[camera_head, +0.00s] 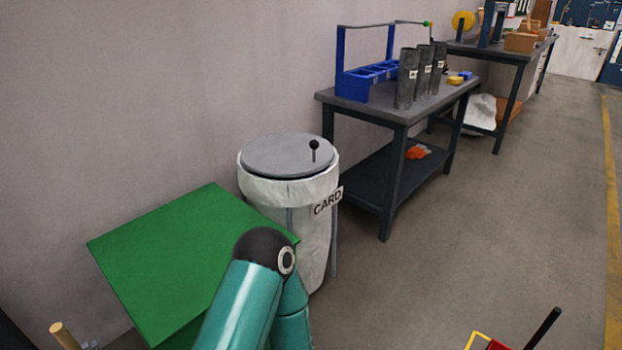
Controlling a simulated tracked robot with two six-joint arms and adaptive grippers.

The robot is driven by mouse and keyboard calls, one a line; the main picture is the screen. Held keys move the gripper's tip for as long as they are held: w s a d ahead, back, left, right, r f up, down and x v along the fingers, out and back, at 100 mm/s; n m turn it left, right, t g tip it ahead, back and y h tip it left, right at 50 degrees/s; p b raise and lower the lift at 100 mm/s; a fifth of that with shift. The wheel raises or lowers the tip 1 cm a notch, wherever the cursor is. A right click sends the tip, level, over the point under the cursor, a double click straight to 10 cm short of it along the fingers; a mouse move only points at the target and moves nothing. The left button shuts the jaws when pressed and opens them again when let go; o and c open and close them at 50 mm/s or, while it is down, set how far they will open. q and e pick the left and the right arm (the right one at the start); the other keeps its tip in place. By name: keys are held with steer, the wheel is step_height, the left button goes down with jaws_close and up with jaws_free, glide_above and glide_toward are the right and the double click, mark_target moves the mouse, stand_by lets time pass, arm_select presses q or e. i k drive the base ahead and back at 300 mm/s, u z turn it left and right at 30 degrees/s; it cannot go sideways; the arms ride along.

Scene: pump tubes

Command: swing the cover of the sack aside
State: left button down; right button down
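The sack (313,255) is white and hangs in a round stand by the wall, with a sign reading "CARD" on its right side. Its cover (275,155) is a flat grey disc that lies over the sack's mouth. A black ball knob (314,145) on a short stem stands up near the cover's right edge. One of my arms, teal with a dark joint, rises from the bottom edge in front of the sack's lower part. Neither of my grippers is in view.
A green flat-topped surface (170,255) stands left of the sack, close to it. Behind and right is a grey table (350,101) with a blue rack (365,80) and dark tubes (406,80). Red and yellow parts (490,343) show at the bottom. The floor on the right is open.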

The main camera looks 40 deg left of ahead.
mark_target(285, 154)
steer(key=z, duration=1.5)
steer(key=i, duration=0.1)
steer(key=u, duration=2.85)
steer(key=k, duration=1.1)
steer(key=z, duration=0.75)
steer(key=i, duration=1.65)
